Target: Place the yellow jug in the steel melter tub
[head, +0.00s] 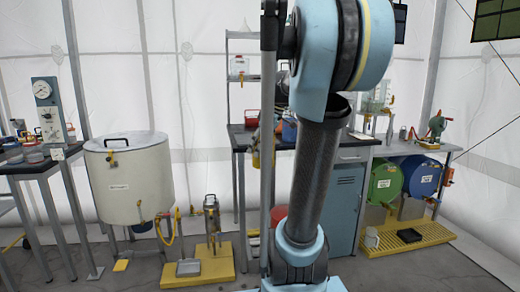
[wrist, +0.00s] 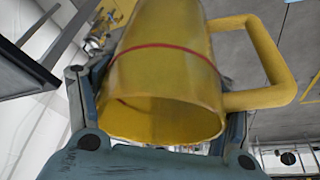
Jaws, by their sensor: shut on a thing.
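The yellow jug (wrist: 165,75) fills the middle of the wrist view, with a red line around its body and a square handle to the right. My gripper (wrist: 155,105) is shut on the jug's body, with a blue-grey finger on each side. The jug's round opening faces the wrist camera, and its inside looks empty. In the head view, a small yellow part, perhaps the jug, shows beside my column; my gripper is hidden there. I cannot surely identify the steel melter tub. A large cream drum (head: 130,185) with a grey lid and a tap stands at left.
A dark-topped bench (head: 240,138) with a red bin (head: 252,118) stands behind my arm. A yellow-based stand (head: 205,268) sits on the floor by the drum. Green (head: 386,182) and blue (head: 421,176) drums lie under a bench at right. A table with a gauge stands far left.

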